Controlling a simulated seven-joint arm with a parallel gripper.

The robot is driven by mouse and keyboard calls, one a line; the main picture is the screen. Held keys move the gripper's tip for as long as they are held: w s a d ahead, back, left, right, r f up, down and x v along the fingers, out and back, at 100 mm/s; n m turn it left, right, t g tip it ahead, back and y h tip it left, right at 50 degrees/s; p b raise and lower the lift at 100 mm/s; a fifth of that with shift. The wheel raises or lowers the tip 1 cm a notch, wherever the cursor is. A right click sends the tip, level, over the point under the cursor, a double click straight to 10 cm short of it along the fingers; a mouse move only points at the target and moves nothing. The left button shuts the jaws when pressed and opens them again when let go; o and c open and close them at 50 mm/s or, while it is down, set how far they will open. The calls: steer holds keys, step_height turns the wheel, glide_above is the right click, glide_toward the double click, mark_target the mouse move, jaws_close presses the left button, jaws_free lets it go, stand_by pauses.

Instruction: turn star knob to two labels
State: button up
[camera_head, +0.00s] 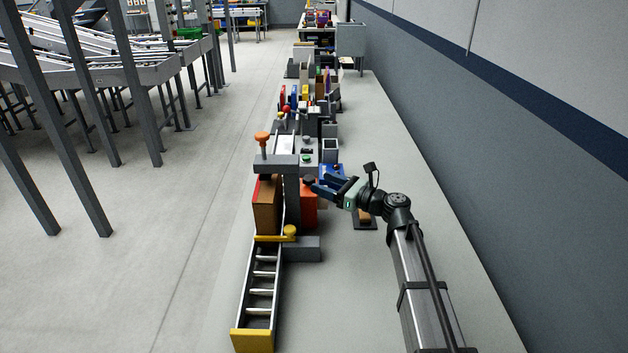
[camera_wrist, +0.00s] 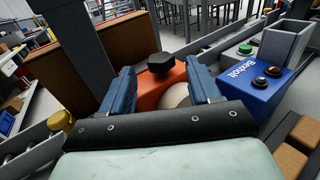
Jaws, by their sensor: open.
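A black, lobed star knob (camera_wrist: 161,63) sits on top of an orange housing (camera_wrist: 150,92) in the wrist view. In the head view the knob (camera_head: 309,180) shows small and dark above the orange housing (camera_head: 309,217). My gripper (camera_wrist: 160,72) is open, with its blue fingers apart on either side of the knob in the picture. I cannot tell whether either finger touches it. In the head view my gripper (camera_head: 322,189) reaches leftward to the knob. A round pale part (camera_wrist: 176,96) of the housing shows between the fingers. No labels can be read on it.
A blue box (camera_wrist: 255,88) marked "Bexholt" with dark buttons stands right of the housing, beside a grey bin (camera_wrist: 286,42). A grey post (camera_head: 291,200) and brown carton (camera_head: 266,205) stand left. A roller track (camera_head: 260,290) lies in front.

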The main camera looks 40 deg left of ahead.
steer(key=v, duration=0.8)
steer(key=shift+a, duration=0.15)
steer(key=m+h, duration=1.5)
steer(key=m, duration=1.2)
glide_toward(309, 178)
steer(key=x, duration=0.8)
